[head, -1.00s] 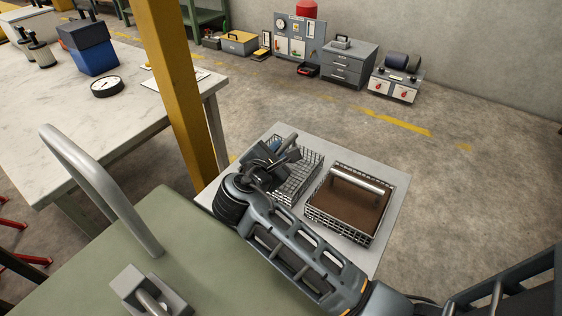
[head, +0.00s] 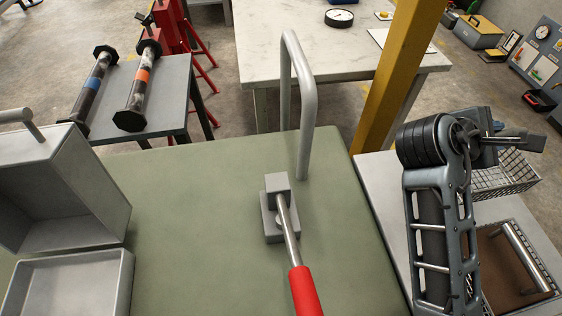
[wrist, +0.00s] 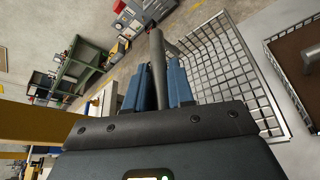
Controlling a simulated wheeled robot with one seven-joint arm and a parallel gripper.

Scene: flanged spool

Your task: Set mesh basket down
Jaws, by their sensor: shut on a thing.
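The wire mesh basket (head: 500,180) is at the right of the head view, below my gripper (head: 500,138). In the wrist view the basket (wrist: 235,75) is on the right, its inside partly visible. My gripper (wrist: 155,82) is shut on the basket's grey bar handle (wrist: 157,55), which runs between the two blue fingers. The arm hides part of the basket in the head view. I cannot tell whether its base touches the grey surface (head: 385,195) under it.
A yellow post (head: 400,75) is left of my arm. The green bench (head: 190,200) holds a red-handled lever (head: 304,290) and a grey hoop (head: 306,110). Two spools (head: 140,85) lie behind.

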